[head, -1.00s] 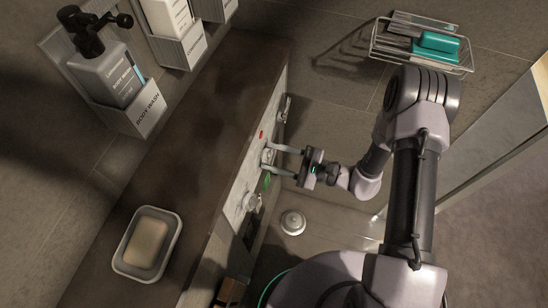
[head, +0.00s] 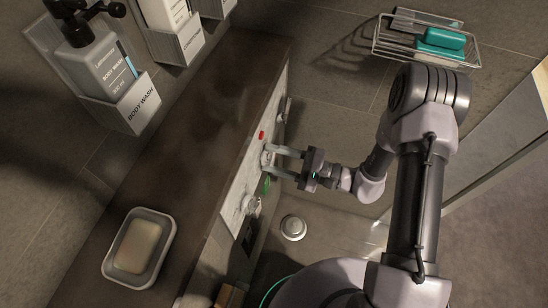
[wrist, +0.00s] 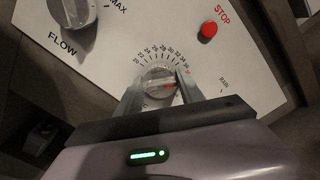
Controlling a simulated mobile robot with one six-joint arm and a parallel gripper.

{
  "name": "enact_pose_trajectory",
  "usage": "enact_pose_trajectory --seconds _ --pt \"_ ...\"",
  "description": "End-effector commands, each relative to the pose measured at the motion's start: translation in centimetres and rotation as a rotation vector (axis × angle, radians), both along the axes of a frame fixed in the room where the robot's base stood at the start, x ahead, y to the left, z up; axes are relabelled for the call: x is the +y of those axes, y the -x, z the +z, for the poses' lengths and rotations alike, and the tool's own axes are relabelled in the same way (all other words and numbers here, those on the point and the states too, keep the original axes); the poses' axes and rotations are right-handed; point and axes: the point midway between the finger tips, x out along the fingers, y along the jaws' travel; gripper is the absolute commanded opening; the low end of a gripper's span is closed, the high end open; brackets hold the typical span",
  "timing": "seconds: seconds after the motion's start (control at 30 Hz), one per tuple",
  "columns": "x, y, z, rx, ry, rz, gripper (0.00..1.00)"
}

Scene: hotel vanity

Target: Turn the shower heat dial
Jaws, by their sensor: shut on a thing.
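The heat dial (wrist: 158,80) is a small round light-grey knob with a ring of printed numbers around its upper side and a red mark on its face. It sits on a pale panel (wrist: 130,40), which also shows edge-on in the head view (head: 240,188). My gripper (wrist: 160,77) has one finger on each side of the dial and is shut on it. In the head view my gripper (head: 268,157) reaches left to the panel. The fingers and palm hide the dial's lower edge and some markings.
A larger FLOW knob (wrist: 74,12) is at the upper left of the panel, and a red STOP button (wrist: 208,29) at the upper right. A soap dish (head: 112,262) stands on the dark ledge (head: 190,130). A wire rack (head: 425,50) hangs on the wall.

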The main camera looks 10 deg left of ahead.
Motion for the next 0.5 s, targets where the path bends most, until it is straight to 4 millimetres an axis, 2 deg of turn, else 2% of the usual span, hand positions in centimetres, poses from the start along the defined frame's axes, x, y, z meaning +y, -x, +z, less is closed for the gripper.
enact_pose_trajectory --seconds 0.17,0.2,0.3,0.5 --pt "0.0 0.01 0.0 0.001 0.0 0.0 0.04" --pt "0.0 0.01 0.0 0.001 0.0 0.0 0.49" --pt "0.0 0.01 0.0 0.001 0.0 0.0 0.66" --pt "0.0 0.01 -0.01 0.002 0.0 0.0 0.66"
